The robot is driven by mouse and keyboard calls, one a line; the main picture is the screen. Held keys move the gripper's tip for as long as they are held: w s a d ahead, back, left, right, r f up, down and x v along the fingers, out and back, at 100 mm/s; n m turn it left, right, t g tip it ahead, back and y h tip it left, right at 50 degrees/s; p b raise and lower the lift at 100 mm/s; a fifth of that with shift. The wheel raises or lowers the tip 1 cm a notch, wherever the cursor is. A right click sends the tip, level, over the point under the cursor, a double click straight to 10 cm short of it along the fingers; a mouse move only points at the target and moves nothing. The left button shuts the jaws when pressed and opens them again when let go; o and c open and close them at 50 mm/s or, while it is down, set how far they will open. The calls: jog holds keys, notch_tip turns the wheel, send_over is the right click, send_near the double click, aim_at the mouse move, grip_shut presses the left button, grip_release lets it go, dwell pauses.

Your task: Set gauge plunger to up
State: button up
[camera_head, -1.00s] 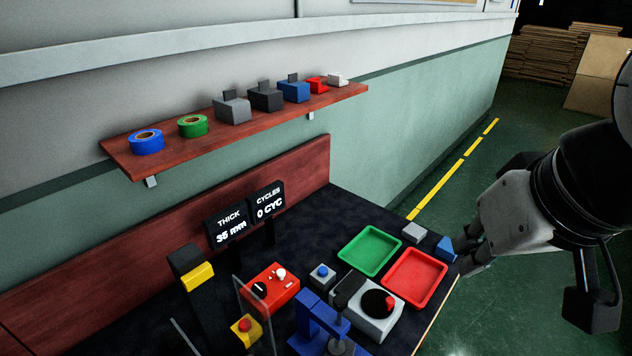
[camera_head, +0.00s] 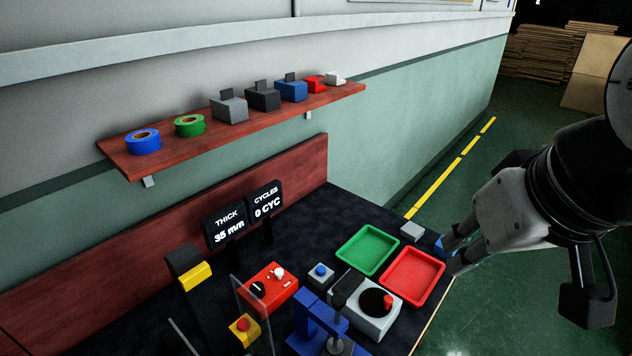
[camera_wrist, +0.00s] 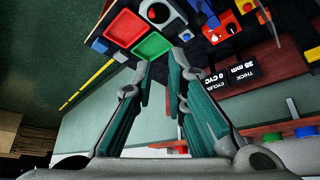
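A blue gauge stand (camera_head: 312,318) is at the front edge of the bench in the head view, partly cut off by the picture's bottom. A dark upright part (camera_head: 347,284) rises at its right, and a grey rod with a round foot (camera_head: 340,343) hangs below its arm. I cannot tell the plunger's position. The readout (camera_head: 228,229) shows THICK 35 mm.
A green tray (camera_head: 341,248) and a red tray (camera_head: 389,284) lie between stand and gripper. A grey block (camera_head: 412,232) and a blue block (camera_head: 441,245) sit near my fingers. A clear panel (camera_head: 250,315) stands left of the stand. A shelf (camera_head: 270,125) hangs above.

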jog(key=o, duration=0.4)
jog(key=shift+w+a+f+n, duration=0.1)
jog(key=shift+w+a+n, duration=0.1)
jog(key=shift+w+n, duration=0.15)
jog(key=shift+o, duration=0.5)
jog(key=w+a+f+n+g, duration=0.3)
jog(key=w+a+f+n, duration=0.2)
jog(key=w+n, duration=0.4)
jog(key=shift+a+f+b, duration=0.15)
jog(key=shift+f+b, duration=0.15)
jog(key=shift+b, duration=0.15)
jog(key=n+g, duration=0.3)
jog(key=n, duration=0.5)
send_over(339, 298)
notch_tip(339, 298, down, 8)
notch_tip(339, 298, down, 14)
jog(key=shift+r, duration=0.25)
grip_shut()
